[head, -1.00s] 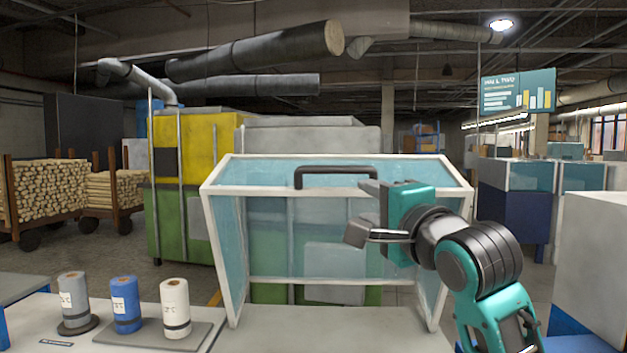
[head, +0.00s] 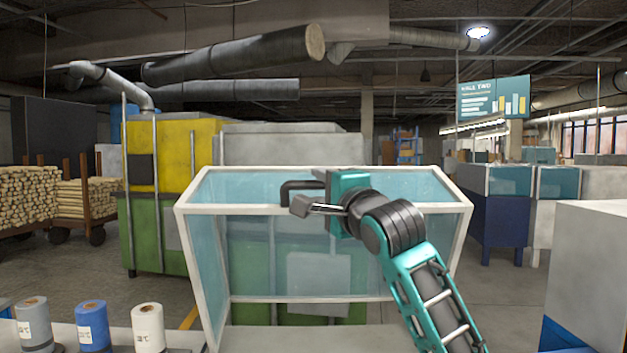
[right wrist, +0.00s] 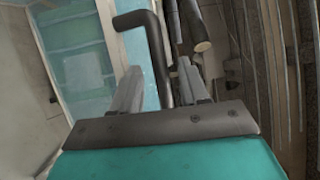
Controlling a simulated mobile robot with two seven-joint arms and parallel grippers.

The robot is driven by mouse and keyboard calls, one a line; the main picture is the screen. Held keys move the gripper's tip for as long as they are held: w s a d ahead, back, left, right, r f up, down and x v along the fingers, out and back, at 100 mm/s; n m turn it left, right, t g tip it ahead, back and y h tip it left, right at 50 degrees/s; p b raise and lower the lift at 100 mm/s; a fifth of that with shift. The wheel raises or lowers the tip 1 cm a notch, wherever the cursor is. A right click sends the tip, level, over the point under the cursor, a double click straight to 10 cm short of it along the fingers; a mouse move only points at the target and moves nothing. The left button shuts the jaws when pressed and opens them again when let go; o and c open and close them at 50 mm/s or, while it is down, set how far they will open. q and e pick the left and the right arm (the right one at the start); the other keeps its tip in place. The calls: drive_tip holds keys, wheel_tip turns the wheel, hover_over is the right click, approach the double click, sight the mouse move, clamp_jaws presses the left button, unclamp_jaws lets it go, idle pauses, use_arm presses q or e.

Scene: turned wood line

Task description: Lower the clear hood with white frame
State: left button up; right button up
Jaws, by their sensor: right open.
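The clear hood with white frame (head: 320,211) stands raised over the pale worktop in the middle of the head view, its bluish panels see-through. Its black handle (head: 287,189) is on the upper front, partly hidden by my right gripper (head: 308,191). That gripper is open at the handle. In the right wrist view the handle (right wrist: 152,45) runs down between the two grey fingers (right wrist: 158,88); I cannot tell whether either finger touches it. Part of the hood (right wrist: 85,60) shows to the left there. My left gripper is not in view.
Grey (head: 33,322), blue (head: 93,325) and white (head: 148,327) rolls stand at the lower left, beside the hood. A pale cabinet (head: 592,260) stands at the right. A yellow and green machine (head: 160,215) is behind the hood.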

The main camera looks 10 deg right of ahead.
drive_tip(key=shift+p+x, duration=0.3)
drive_tip(key=shift+x, duration=1.85)
drive_tip(key=shift+c, duration=0.2)
clamp_jaws()
